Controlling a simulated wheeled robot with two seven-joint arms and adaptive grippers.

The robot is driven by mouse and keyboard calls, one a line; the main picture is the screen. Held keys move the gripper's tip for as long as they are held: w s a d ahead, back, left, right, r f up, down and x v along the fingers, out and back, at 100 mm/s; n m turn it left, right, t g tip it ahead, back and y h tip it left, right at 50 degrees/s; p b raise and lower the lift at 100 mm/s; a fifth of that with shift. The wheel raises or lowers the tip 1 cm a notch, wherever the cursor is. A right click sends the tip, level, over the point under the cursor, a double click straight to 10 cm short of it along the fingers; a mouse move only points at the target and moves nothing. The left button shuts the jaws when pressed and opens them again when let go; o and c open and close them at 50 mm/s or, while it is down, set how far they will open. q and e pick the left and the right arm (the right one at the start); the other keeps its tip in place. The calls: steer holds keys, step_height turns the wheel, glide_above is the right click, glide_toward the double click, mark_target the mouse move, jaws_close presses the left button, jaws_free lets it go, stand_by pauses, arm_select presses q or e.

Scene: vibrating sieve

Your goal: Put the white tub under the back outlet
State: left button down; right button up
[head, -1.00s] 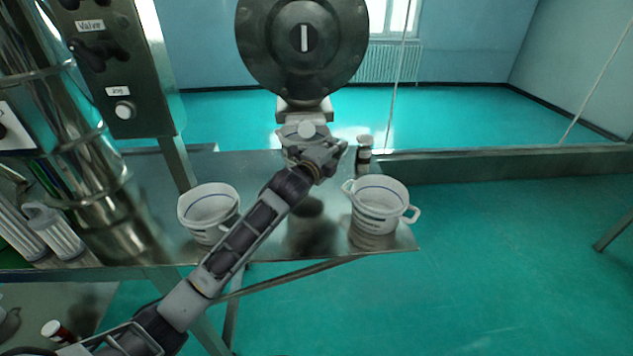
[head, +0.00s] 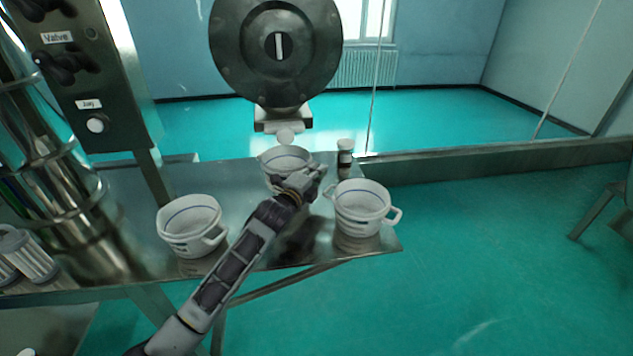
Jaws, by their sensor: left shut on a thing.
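A white tub (head: 270,162) with a blue line inside is in the middle of the head view, just below the grey spout (head: 283,118) under the round steel disc. My left gripper (head: 303,182) is shut on this tub at its near right side and covers part of it. I cannot tell whether its base touches the steel table. A second white tub (head: 188,238) stands upright on the table to the left. A third white tub (head: 360,208) with handles stands near the table's right end. My right gripper is not in view.
A small dark jar with a white lid (head: 345,152) stands behind the right tub. The steel table (head: 245,205) ends just right of that tub. A control box (head: 82,90) and shiny steel column (head: 75,195) stand at the left.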

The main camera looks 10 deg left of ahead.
arm_select(q)
step_height(320, 180, down, 2)
steer(key=shift+f, duration=0.75)
steer(key=c, duration=1.6)
jaws_free()
steer(key=shift+o, duration=0.2)
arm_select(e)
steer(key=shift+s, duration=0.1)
